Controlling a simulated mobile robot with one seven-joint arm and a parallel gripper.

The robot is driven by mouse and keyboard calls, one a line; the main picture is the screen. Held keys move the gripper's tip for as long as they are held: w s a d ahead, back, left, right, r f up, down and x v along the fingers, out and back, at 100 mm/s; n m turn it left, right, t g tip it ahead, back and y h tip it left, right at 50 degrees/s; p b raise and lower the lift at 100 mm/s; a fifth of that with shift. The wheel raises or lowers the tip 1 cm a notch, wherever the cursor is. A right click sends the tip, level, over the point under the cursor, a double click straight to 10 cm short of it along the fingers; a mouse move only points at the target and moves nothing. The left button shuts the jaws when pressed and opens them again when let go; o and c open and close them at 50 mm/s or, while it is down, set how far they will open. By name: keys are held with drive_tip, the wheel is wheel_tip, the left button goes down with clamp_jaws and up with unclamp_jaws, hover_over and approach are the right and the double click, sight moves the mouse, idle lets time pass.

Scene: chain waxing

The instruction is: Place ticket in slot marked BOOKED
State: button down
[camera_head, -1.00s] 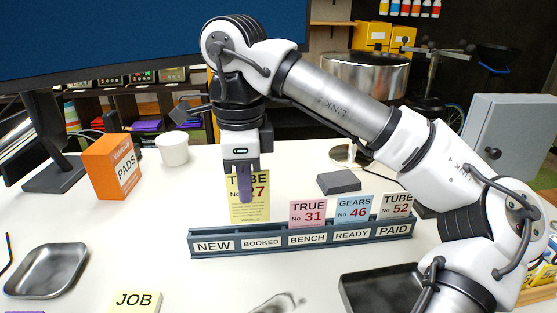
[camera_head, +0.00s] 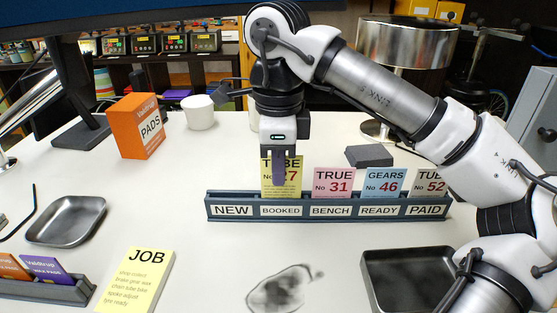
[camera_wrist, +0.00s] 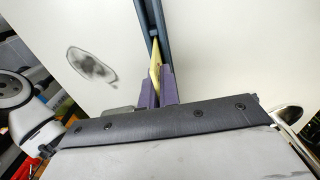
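The yellow ticket (camera_head: 292,184), with TUBE and 27 readable, stands upright at the BOOKED place of the dark card rack (camera_head: 333,193). Its lower edge is hidden behind the rack's front strip with the BOOKED label (camera_head: 281,211); I cannot tell whether it rests on the slot floor. My gripper (camera_head: 278,179) points down from above, its purple finger covering part of the ticket. In the wrist view, my gripper (camera_wrist: 158,82) has both purple fingers closed around the yellow ticket (camera_wrist: 155,66), seen edge-on in line with the rack (camera_wrist: 151,25).
The BENCH, READY and PAID places hold the TRUE 31 (camera_head: 333,182), GEARS 46 (camera_head: 384,182) and TUBE 52 (camera_head: 429,182) tickets. NEW looks empty. A yellow JOB pad (camera_head: 137,280), metal trays (camera_head: 66,221) and an orange PADS box (camera_head: 136,125) stand around the white table.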

drive_tip(key=shift+f, duration=0.65)
drive_tip(key=shift+f+b, duration=0.55)
drive_tip(key=shift+b, duration=0.1)
drive_tip(key=c, duration=1.6)
unclamp_jaws()
